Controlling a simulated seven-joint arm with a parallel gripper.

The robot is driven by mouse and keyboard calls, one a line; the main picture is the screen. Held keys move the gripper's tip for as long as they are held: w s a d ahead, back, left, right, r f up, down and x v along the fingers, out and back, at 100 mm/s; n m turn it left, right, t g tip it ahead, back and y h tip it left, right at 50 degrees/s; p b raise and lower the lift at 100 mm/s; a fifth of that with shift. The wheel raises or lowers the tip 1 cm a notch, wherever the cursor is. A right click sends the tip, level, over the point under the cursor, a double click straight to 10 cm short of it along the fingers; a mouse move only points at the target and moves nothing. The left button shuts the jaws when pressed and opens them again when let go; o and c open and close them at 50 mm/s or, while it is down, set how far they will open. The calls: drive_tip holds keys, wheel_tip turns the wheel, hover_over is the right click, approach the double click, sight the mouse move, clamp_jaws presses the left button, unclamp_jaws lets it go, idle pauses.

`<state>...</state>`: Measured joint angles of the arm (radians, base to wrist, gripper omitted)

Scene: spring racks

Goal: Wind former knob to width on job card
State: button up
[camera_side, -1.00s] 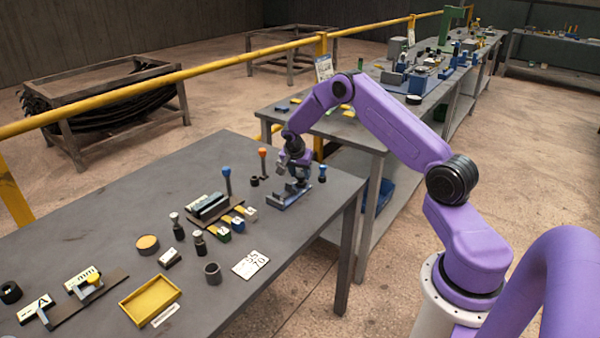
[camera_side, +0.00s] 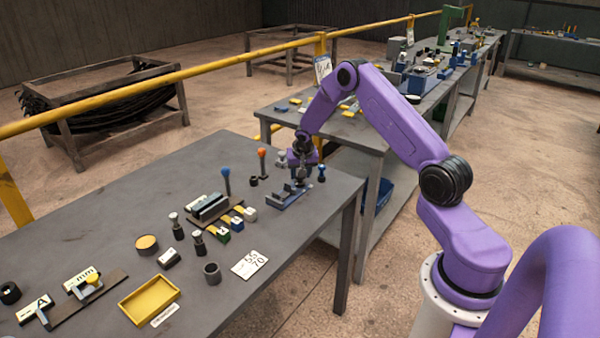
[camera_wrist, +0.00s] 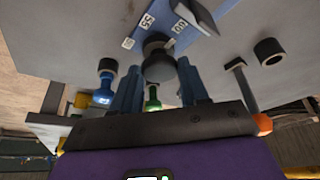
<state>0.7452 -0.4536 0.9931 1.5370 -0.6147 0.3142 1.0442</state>
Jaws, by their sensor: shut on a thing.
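The former (camera_side: 284,201) is a blue base with grey upright parts near the table's right end. In the wrist view the blue former (camera_wrist: 186,40) carries small white number labels, one seeming to read 55, and a pale pointer. Its dark round knob (camera_wrist: 159,66) lies between my fingertips. My gripper (camera_wrist: 160,90) is shut on this knob. In the side view my gripper (camera_side: 301,176) is at the former's far right end and hides the knob. The white job card (camera_side: 249,264) lies flat at the front edge and seems to read 55 and 70.
An orange-topped post (camera_side: 262,161) and a blue-topped post (camera_side: 227,182) stand left of the former. A small blue-topped piece (camera_side: 321,173) is close on its right. Coloured blocks (camera_side: 223,235), a yellow tray (camera_side: 149,300) and a grey cup (camera_side: 212,273) are further left.

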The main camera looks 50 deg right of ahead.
drive_tip(key=shift+s+d+n+t+y, duration=0.1)
drive_tip(key=shift+n+t+y, duration=0.25)
drive_tip(key=shift+n, duration=0.8)
drive_tip(key=shift+d+n+t+y, duration=0.15)
drive_tip(key=shift+n+y, duration=0.3)
drive_tip(key=shift+n, duration=0.7)
drive_tip(key=shift+d+n+y, duration=0.1)
drive_tip(key=shift+n+y, duration=0.9)
drive_tip(key=shift+n, duration=2)
drive_tip(key=o, duration=1)
drive_tip(key=v, duration=1.7)
drive_tip(key=shift+s+d+r, duration=0.1)
drive_tip(key=shift+s+d, duration=0.15)
drive_tip(key=shift+s, duration=0.05)
drive_tip(key=shift+o, duration=0.2)
